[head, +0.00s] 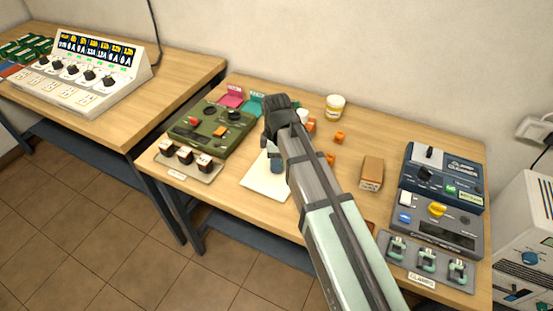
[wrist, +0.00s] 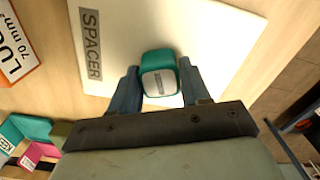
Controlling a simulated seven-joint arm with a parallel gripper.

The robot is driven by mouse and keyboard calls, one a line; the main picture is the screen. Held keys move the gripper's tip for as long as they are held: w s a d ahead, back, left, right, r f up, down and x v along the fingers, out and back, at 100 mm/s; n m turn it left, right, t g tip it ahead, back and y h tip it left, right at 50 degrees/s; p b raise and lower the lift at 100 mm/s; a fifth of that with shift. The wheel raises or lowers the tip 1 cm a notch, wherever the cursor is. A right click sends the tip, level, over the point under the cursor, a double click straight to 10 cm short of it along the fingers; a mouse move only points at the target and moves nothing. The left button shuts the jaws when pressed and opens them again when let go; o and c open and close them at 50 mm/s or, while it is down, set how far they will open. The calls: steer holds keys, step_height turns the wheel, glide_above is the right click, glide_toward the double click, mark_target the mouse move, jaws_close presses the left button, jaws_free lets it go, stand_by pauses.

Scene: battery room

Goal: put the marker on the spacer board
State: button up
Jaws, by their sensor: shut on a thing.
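The spacer board is a flat white sheet with a grey "SPACER" label. It lies on the table in the head view (head: 258,186) and spans the top of the wrist view (wrist: 120,35). My gripper (wrist: 159,82) is shut on a teal, rounded block with a pale label, which I take as the marker (wrist: 158,62). In the wrist view the marker is in front of the board; I cannot tell whether it touches it. In the head view my gripper (head: 277,163) is over the board's upper right part, and my arm hides the marker and some of the board.
A green control box (head: 212,128) and a tray of dark-topped blocks (head: 183,160) stand left of the board. Small orange blocks (head: 340,137), a jar (head: 335,106) and a wooden block (head: 371,173) are to the right. Dark blue devices (head: 441,178) and a clamp tray (head: 427,262) fill the right end.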

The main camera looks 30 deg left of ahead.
steer(key=o, duration=1)
steer(key=shift+f, duration=0.1)
steer(key=shift+o, duration=0.2)
step_height(320, 180, up, 12)
stand_by(0.3)
